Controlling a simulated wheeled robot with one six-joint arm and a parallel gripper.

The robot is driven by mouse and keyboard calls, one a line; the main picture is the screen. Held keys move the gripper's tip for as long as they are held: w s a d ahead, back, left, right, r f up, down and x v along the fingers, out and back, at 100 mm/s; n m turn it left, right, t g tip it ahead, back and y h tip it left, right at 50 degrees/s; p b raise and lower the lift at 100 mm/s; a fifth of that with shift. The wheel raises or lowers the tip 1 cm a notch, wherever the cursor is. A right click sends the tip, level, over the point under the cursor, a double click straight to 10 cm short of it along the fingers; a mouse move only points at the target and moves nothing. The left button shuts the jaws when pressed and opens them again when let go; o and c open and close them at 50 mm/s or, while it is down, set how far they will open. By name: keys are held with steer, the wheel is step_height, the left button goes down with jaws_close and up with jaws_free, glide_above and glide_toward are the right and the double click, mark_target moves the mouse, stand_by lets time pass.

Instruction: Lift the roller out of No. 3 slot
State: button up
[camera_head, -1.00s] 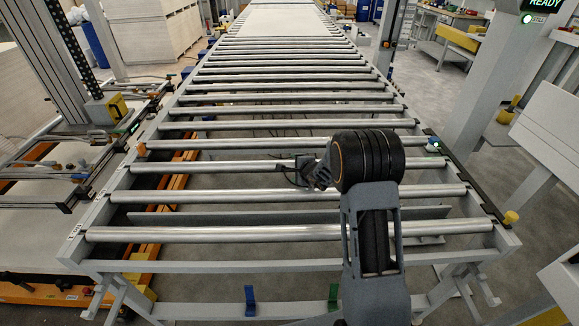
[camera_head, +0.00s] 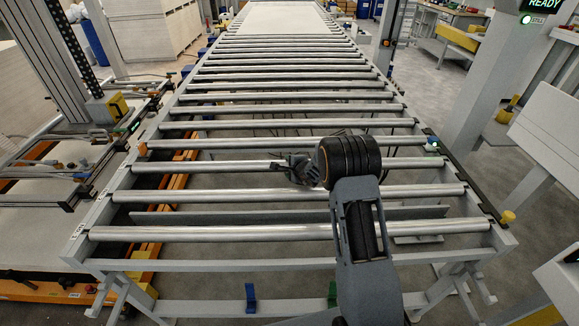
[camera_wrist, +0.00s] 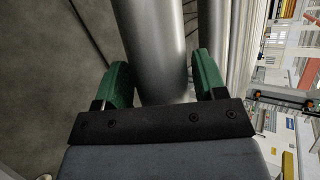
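The roller of the third slot (camera_head: 215,168), counted from the near end, is a long silver bar lying across the conveyor frame between its side rails. My gripper (camera_head: 298,168) is at this roller, a little right of its middle, and my wrist hides part of the bar. In the wrist view, my gripper's two green fingers (camera_wrist: 162,85) stand apart, one on each side of a silver roller (camera_wrist: 152,45). Any gap between fingers and roller is very small; I cannot tell if they touch. The roller looks level with its neighbours.
Nearer rollers (camera_head: 300,192) (camera_head: 270,232) lie close in front, and another roller (camera_head: 230,143) lies just behind. The grey side rails (camera_head: 105,205) bound the conveyor. Gantry equipment (camera_head: 100,110) stands at the left.

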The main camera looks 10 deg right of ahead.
jaws_close()
steer(key=shift+w+r, duration=0.1)
steer(key=shift+r, duration=0.1)
stand_by(0.4)
steer(key=shift+r, duration=0.1)
